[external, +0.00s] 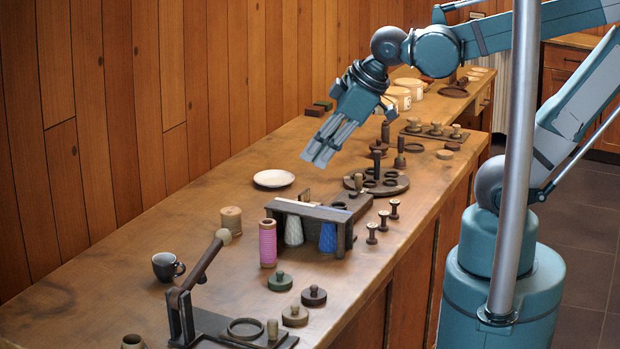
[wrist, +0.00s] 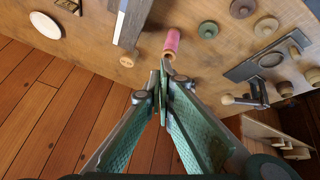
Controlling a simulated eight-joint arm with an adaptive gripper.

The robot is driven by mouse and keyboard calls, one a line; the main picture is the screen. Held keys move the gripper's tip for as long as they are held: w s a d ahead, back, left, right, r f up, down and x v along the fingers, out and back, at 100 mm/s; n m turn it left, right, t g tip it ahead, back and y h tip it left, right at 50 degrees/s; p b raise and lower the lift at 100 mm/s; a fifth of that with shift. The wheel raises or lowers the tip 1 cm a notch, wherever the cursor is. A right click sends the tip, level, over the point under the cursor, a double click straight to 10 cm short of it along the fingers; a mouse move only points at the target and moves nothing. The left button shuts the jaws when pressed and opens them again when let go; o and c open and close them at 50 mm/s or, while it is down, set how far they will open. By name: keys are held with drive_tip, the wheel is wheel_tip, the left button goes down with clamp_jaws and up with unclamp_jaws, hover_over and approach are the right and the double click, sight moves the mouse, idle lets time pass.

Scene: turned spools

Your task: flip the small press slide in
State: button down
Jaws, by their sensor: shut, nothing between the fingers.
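A dark press (external: 180,315) with a long lever and pale ball knob (external: 223,237) stands at the front left; the lever slants up to the right. It also shows at the right of the wrist view, with its ball knob (wrist: 228,99). I cannot tell which part is the small press slide. My gripper (external: 318,158) is shut and empty, high above the bench behind the rack and apart from everything. Its closed fingertips (wrist: 163,72) also show in the wrist view.
A dark rack (external: 308,210) holds white and blue spools. A pink spool (external: 267,243) stands beside it. A white plate (external: 273,178), a dark mug (external: 167,266), small knobbed discs (external: 314,295) and a round holed board (external: 392,186) crowd the bench.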

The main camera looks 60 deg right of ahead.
drive_tip(key=s+a+f+n+g, duration=0.1)
drive_tip(key=s+a+f+n, duration=0.2)
drive_tip(key=a+n, duration=0.55)
drive_tip(key=s+a+f+n+g, duration=0.1)
drive_tip(key=s+a+f+n, duration=0.15)
drive_tip(key=a+n, duration=0.65)
drive_tip(key=s+a+f+n+p, duration=0.1)
drive_tip(key=s+a+f+n, duration=0.2)
drive_tip(key=s+a+n, duration=0.3)
drive_tip(key=s+a+f+n, duration=0.3)
drive_tip(key=s+a+n, duration=0.4)
drive_tip(key=a+n, duration=0.1)
drive_tip(key=shift+s+a+f+n+p, duration=0.3)
drive_tip(key=shift+a+f+n+p, duration=0.05)
drive_tip(key=shift+n+p, duration=0.1)
drive_tip(key=shift+f, duration=0.1)
drive_tip(key=shift+w+a+f+b, duration=0.2)
drive_tip(key=shift+w+f+b, duration=0.25)
drive_tip(key=shift+w+f, duration=0.95)
drive_tip(key=shift+w+a+f+b, duration=0.2)
drive_tip(key=shift+w+f+b, duration=0.2)
drive_tip(key=shift+w+f, duration=1)
drive_tip(key=shift+w+a+f+b, duration=0.2)
drive_tip(key=shift+w+f+b, duration=0.25)
drive_tip(key=shift+w+f, duration=0.9)
drive_tip(key=shift+s+f, duration=0.35)
drive_tip(key=shift+f, duration=0.05)
